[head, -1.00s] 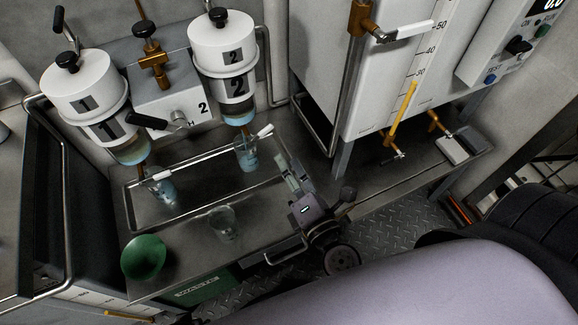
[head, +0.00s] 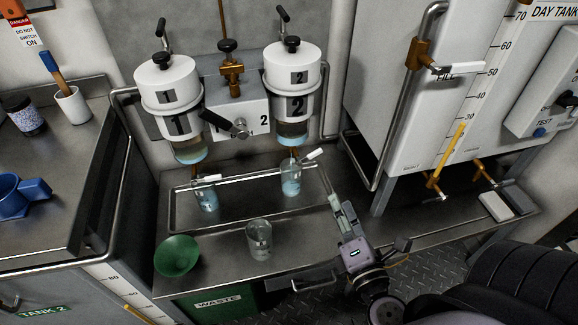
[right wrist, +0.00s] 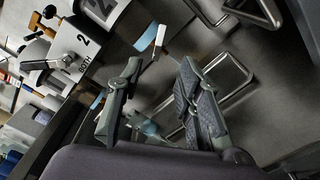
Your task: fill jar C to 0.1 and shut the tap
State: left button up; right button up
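A jar with blue liquid (head: 291,178) stands under filter 2 (head: 290,105), at the tray's right end. Another jar with blue liquid (head: 207,197) stands under filter 1 (head: 172,117). A clear jar (head: 259,240) stands on the bench in front of the tray. I cannot read which jar is C. The tap under filter 2 has a white handle (head: 315,154), also in the right wrist view (right wrist: 159,41). My right gripper (head: 337,192) is just right of this tap and jar. In the right wrist view its fingers (right wrist: 162,72) are apart with nothing held. My left gripper is not in view.
A metal tray (head: 250,208) lies under the filters. A green funnel (head: 177,255) sits at the bench's front left, near the waste bin (head: 218,302). The day tank (head: 420,110) stands on the right. A blue mug (head: 22,195) is on the left counter.

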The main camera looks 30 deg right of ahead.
jog(key=p, duration=0.2)
send_near(317, 155)
jog(key=a+x, duration=0.1)
jog(key=x, duration=0.7)
jog(key=d+x, duration=0.1)
jog(key=x, duration=0.1)
jog(key=shift+w+r, duration=0.1)
jog(key=shift+w, duration=0.2)
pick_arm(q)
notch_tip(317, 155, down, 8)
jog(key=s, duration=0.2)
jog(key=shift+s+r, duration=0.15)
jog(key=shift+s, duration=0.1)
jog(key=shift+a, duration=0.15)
pick_arm(e)
jog(key=shift+c, duration=0.4)
grip_shut()
